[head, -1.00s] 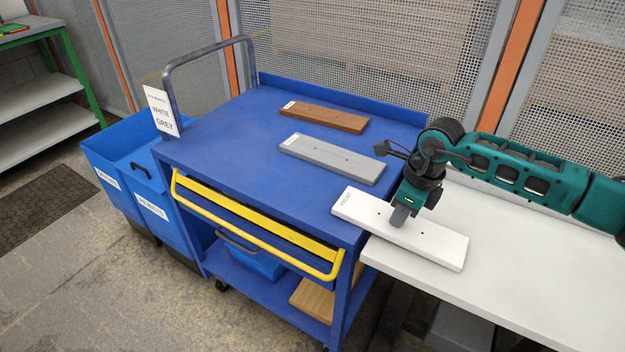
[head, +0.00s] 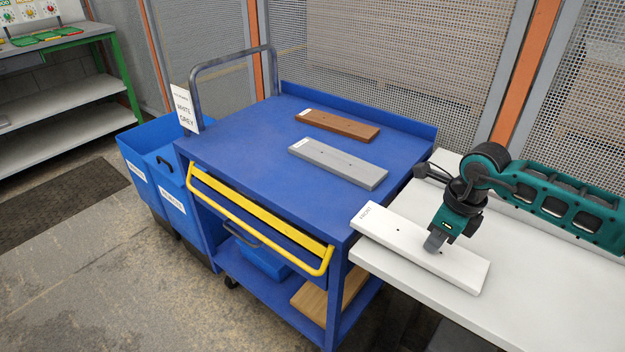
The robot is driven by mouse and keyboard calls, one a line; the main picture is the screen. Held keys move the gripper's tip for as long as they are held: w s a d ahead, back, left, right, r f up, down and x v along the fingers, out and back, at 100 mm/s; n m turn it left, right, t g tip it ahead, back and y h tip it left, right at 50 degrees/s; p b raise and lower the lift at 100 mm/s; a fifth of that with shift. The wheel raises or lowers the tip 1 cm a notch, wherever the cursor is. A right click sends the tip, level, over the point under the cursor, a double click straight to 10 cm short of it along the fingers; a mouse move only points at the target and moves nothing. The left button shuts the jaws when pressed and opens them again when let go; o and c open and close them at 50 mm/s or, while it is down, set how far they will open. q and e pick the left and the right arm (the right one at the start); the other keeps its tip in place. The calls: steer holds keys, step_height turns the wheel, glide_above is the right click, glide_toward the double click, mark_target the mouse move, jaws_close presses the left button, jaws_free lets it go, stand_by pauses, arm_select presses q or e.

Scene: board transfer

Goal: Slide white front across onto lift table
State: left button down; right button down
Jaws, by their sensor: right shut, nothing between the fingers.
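The white front (head: 398,231) is a flat white board marked FRONT at its left end. It bridges the blue cart's right edge and the white lift table (head: 575,300), with its left end over the cart and most of its length over the table. My right gripper (head: 434,243) is shut, pointing down, with its fingertips at the board's top face near the middle. It does not grip the board's sides. My left gripper is not in view.
The blue cart (head: 250,135) also carries a grey board (head: 338,163) and a brown board (head: 337,125), both clear of the white one. A sign (head: 185,108) stands by the cart's handle. Blue bins (head: 172,195) stand at left. The lift table's front part is bare.

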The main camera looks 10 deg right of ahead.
steer(key=shift+s+d, duration=0.2)
steer(key=shift+s, duration=0.05)
steer(key=shift+w+a, duration=0.2)
steer(key=shift+w, duration=0.05)
stand_by(0.8)
steer(key=shift+r+p, duration=0.6)
steer(key=shift+r, duration=0.25)
steer(key=shift+f, duration=0.1)
